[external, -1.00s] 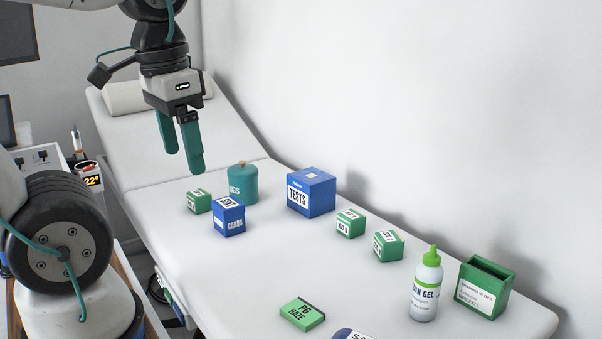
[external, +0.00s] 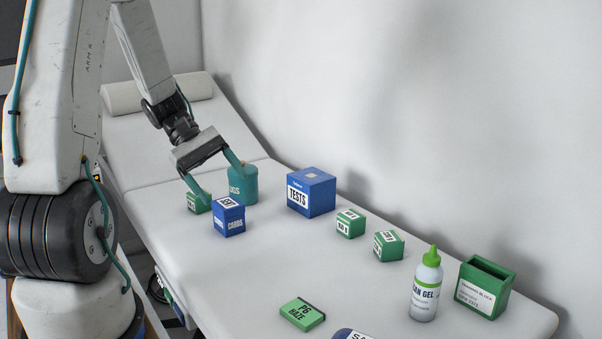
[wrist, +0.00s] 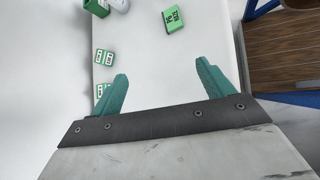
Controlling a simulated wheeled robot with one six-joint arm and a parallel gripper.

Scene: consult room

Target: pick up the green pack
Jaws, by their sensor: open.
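The green pack (external: 302,314), a flat box marked P6 HAZE, lies on the white couch at the front. It also shows at the top of the wrist view (wrist: 173,18), well beyond my fingertips. My gripper (external: 222,182) is open and tilted, with its teal fingers spread wide near the teal jar and a small green box at the back left. In the wrist view my gripper (wrist: 162,70) has nothing between its fingers but bare couch surface. The pack is apart from my gripper and fully visible in the external view.
The teal jar (external: 243,184), small green box (external: 198,202) and blue cards box (external: 229,217) stand near my fingers. A blue tests box (external: 311,193), two green boxes (external: 350,224), (external: 388,246), gel bottle (external: 426,287) and green holder (external: 486,289) line the wall side. Couch around the pack is mostly clear.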

